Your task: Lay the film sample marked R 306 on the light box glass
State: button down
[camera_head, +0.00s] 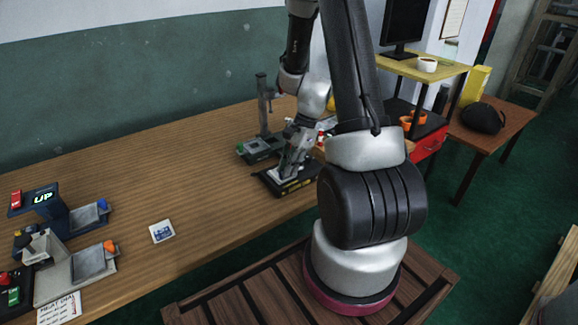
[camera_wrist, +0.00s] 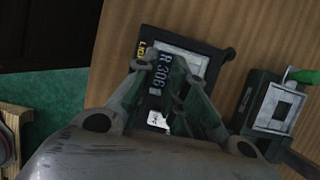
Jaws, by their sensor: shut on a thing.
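The film sample marked R 306 (camera_wrist: 166,68) is a small dark strip with pale lettering, with a light patch at its lower end in the wrist view. My gripper (camera_head: 291,172) is shut on it. The light box (camera_head: 293,187) has a black frame with a yellow label along its front edge. My gripper and the sample are right over its pale glass. The frame of the light box (camera_wrist: 222,57) also shows in the wrist view, behind the sample. I cannot tell whether the sample touches the glass. My fingers hide part of both.
A stand with a green-grey base (camera_head: 262,150) and a tall post is close behind the light box. A white card (camera_head: 162,231) lies on the wooden table (camera_head: 190,180). Devices with an "UP" display (camera_head: 43,197) stand at the far left. The table's middle is clear.

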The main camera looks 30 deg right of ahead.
jog(key=c, duration=0.8)
grip_release()
jog(key=shift+r, duration=3.5)
